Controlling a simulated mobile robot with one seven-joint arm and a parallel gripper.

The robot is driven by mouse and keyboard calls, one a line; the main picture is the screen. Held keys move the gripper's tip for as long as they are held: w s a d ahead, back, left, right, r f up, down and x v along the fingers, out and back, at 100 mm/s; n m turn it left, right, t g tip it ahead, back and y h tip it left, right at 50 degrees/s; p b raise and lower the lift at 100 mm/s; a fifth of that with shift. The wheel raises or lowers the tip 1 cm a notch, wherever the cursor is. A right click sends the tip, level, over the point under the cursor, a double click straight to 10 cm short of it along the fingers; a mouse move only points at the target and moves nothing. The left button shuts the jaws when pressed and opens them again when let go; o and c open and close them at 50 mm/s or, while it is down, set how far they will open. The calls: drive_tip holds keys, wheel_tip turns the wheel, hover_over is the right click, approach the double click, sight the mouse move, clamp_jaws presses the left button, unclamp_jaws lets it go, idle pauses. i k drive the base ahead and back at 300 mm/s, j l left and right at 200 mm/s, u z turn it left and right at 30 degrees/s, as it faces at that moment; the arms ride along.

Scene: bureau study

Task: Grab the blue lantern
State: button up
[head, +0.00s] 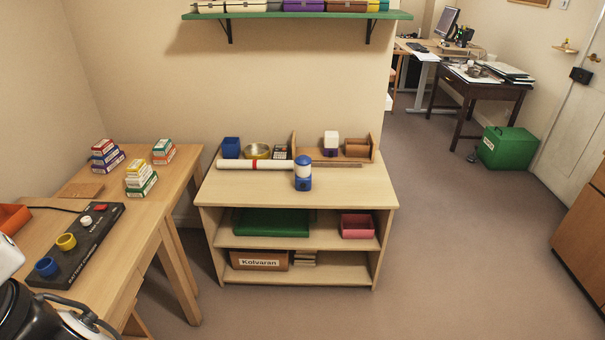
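The blue lantern (303,184) stands upright on top of the low wooden shelf unit (350,193), near the middle of its top. It has a blue base, a pale middle band and a blue cap. Nothing hides it from the front. Part of my arm shows at the lower left corner, over the left table. My gripper's fingers are not in view.
A white roll with a red band (256,165) lies just behind and left of the lantern. The left table (146,213) holds small boxes and a black panel (83,240). The floor (460,240) at right is clear.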

sight(302, 174)
drive_tip(key=i+l, duration=0.25)
drive_tip(key=i, duration=0.25)
drive_tip(key=i+l, duration=0.3)
drive_tip(key=i, duration=0.15)
drive_tip(key=i+l, duration=0.25)
drive_tip(key=i, duration=0.25)
drive_tip(key=i+l, duration=0.3)
drive_tip(key=i, duration=0.2)
